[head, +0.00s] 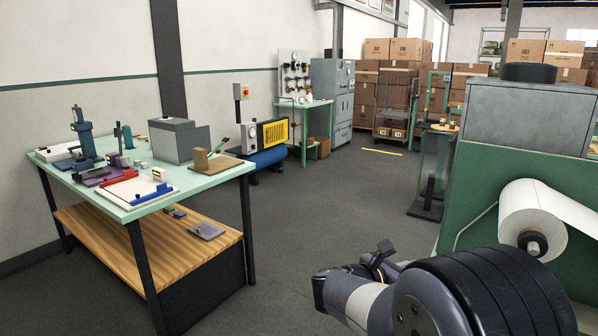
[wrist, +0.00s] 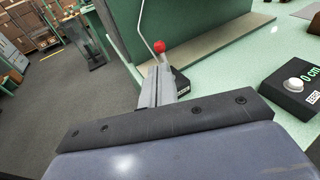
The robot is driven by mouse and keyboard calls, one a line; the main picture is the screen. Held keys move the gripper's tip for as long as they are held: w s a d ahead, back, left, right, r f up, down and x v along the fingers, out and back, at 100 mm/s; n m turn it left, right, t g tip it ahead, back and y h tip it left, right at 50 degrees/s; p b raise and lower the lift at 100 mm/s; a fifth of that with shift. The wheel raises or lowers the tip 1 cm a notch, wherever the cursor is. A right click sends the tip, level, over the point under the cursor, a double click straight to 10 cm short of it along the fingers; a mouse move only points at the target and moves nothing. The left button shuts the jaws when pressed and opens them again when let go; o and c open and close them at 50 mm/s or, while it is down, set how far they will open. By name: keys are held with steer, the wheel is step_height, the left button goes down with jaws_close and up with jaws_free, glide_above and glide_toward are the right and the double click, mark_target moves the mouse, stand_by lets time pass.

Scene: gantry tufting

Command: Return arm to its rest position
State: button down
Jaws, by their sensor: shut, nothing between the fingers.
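My arm (head: 370,300) reaches in from the lower right of the head view, bent in front of the green machine. I cannot clearly make out the fingers there. In the wrist view my gripper (wrist: 157,75) is shut, with its two grey fingers together and nothing between them. A red ball knob (wrist: 159,46) on a thin metal lever appears just past the fingertips. I cannot tell whether they touch it. Part of the lever's black base (wrist: 181,82) shows beside the fingers.
A black box (wrist: 292,88) with a white button and "0 cm" sits on the pale green surface at right in the wrist view. The green machine (head: 480,190) carries a white roll (head: 528,205). A workbench (head: 140,215) stands left. Open floor (head: 320,220) lies between.

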steer(key=w+d+f+b, duration=0.3)
steer(key=d, duration=0.3)
steer(key=shift+d+f+t, duration=0.15)
steer(key=shift+d+t, duration=0.15)
steer(key=shift+d, duration=0.1)
steer(key=b, duration=0.1)
steer(key=h+b, duration=0.1)
steer(key=shift+w+d+f+m+b, duration=0.1)
steer(key=shift+d+f+m+b, duration=0.05)
steer(key=shift+f+m+b, duration=0.2)
steer(key=shift+d+t+b, duration=0.1)
steer(key=shift+t+b, duration=0.2)
steer(key=shift+b, duration=0.55)
steer(key=b, duration=0.2)
steer(key=f+m+h+b, duration=0.1)
steer(key=b, duration=0.2)
steer(key=h+b, duration=0.1)
steer(key=b, duration=0.1)
steer(key=shift+s+d+f+t+b, duration=0.25)
steer(key=shift+s+t+b, duration=0.05)
steer(key=shift+s, duration=0.05)
steer(key=b, duration=0.1)
steer(key=m+h+b, duration=0.1)
steer(key=b, duration=0.1)
steer(key=shift+s+a+f+t, duration=0.2)
steer(key=shift+s+f+t, duration=0.05)
steer(key=shift+s+t, duration=0.05)
